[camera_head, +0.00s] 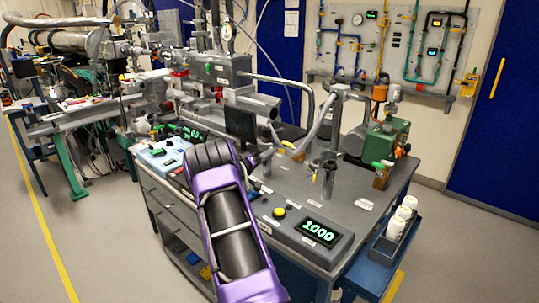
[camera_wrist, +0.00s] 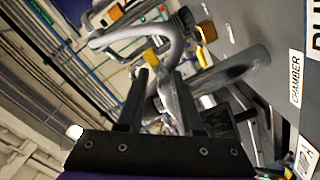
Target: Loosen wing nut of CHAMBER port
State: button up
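My gripper (camera_wrist: 160,76) is open in the wrist view, its two dark fingers apart with a gap between the tips. Grey metal pipework shows behind and between the fingers; I cannot tell whether they touch it. A white CHAMBER label (camera_wrist: 295,78) is on the grey surface at the right. A grey pipe (camera_wrist: 235,70) runs close to the right finger. A small yellow part (camera_wrist: 151,57) is just beyond the fingertips. I cannot make out the wing nut for certain. In the head view, my purple arm reaches over the bench, hiding part of the fittings.
The grey bench (camera_head: 345,205) carries a green pump (camera_head: 383,142), a curved hose (camera_head: 322,118) and a display reading 1000 (camera_head: 321,231). A blue side tray (camera_head: 378,250) holds white bottles (camera_head: 399,220). Open floor lies at the left and right.

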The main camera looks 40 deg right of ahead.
jog(key=shift+c, duration=0.2)
grip_shut()
dwell(1.3)
